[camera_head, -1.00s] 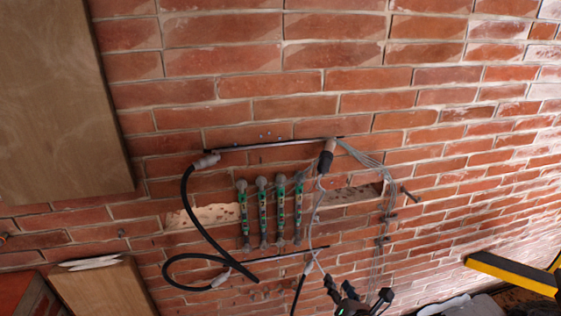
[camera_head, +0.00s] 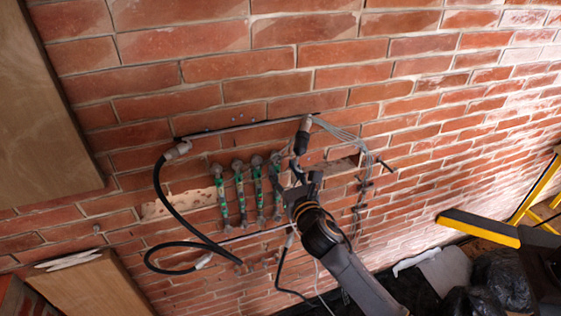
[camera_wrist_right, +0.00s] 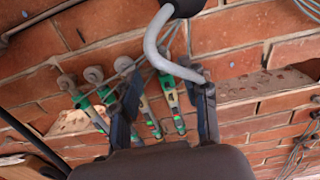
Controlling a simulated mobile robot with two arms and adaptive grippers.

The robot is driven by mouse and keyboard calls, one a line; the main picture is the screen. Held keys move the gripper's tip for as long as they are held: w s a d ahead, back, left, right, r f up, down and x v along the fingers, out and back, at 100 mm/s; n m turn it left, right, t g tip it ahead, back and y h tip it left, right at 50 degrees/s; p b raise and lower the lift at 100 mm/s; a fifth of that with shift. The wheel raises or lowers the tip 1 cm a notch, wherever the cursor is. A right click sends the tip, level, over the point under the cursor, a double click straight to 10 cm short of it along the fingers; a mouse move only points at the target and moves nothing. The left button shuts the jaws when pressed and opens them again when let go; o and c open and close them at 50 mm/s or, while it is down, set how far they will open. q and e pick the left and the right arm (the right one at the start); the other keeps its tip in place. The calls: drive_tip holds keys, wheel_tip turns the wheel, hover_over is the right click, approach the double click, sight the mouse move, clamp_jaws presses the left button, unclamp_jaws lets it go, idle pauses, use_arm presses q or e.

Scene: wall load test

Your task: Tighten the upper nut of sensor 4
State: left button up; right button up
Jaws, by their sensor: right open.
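Four green-and-grey sensors hang side by side on the brick wall in the head view. I take the rightmost sensor (camera_head: 276,188) as sensor 4; no number is readable. Its round upper nut (camera_head: 275,160) is at its top end. My right gripper (camera_head: 300,184) is just right of this sensor, open and empty. In the right wrist view the open fingers (camera_wrist_right: 168,90) point toward the wall, with the rightmost sensor (camera_wrist_right: 170,98) showing between them. A grey hose end (camera_wrist_right: 158,45) crosses in front and hides the upper nut there. My left gripper is not in view.
A black cable (camera_head: 160,200) loops left of the sensors. A cable with a dark plug (camera_head: 301,140) hangs close above my right gripper. Thin grey wires (camera_head: 362,165) run at its right. A wooden board (camera_head: 45,110) stands far left.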

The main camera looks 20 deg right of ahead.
sight(278, 159)
drive_tip(key=shift+w, duration=1.35)
clamp_jaws()
